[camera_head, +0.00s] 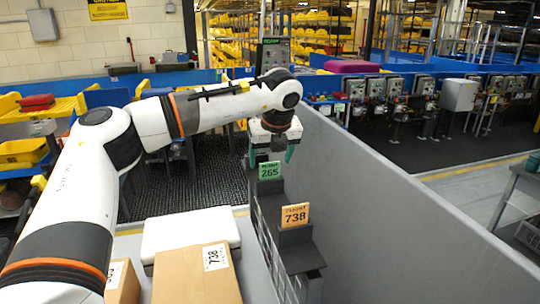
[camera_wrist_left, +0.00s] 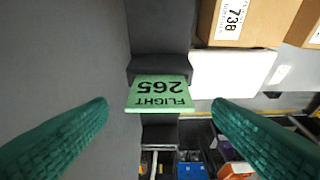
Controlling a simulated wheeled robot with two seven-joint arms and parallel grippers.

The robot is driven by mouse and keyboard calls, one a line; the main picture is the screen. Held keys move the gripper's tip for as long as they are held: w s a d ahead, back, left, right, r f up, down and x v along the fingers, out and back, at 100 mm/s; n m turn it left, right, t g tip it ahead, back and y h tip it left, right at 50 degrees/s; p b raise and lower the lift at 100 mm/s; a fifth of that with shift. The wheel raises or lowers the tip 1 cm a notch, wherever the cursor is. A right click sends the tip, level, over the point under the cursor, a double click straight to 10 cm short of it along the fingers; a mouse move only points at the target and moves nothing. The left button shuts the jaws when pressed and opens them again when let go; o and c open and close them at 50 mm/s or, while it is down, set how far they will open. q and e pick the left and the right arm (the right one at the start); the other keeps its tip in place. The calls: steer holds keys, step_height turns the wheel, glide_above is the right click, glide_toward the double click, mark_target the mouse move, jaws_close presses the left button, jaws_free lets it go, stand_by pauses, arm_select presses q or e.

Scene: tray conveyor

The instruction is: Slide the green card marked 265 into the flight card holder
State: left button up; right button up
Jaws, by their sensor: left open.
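The green card (camera_head: 270,171) reads FLIGHT 265 and stands upright at the far part of the dark stepped card holder (camera_head: 298,252). In the left wrist view the green card (camera_wrist_left: 160,94) shows upside down against the dark holder (camera_wrist_left: 160,66); how deep its lower edge sits I cannot tell. My left gripper (camera_head: 272,154) is just above and around the card in the head view. In the wrist view its two teal fingers (camera_wrist_left: 160,122) are wide apart, one on each side of the card, with clear gaps. My right gripper is out of view.
An orange card marked 738 (camera_head: 295,215) stands in the nearer part of the holder. A tall grey panel (camera_head: 400,200) runs along the right. Cardboard boxes (camera_head: 190,280) and a white case (camera_head: 165,231) lie to the left of the wire rack (camera_head: 268,240).

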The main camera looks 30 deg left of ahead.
mark_target(269, 164)
arm_select(q)
steer(key=shift+p+x, duration=0.4)
steer(key=shift+x, duration=0.6)
steer(key=shift+f, duration=0.2)
steer(key=shift+a+f, duration=0.15)
steer(key=shift+f, duration=0.05)
steer(key=shift+w, duration=0.1)
steer(key=c, duration=1)
steer(key=shift+c, duration=0.2)
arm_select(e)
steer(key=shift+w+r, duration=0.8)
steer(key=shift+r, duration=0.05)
arm_select(q)
steer(key=shift+r, duration=0.1)
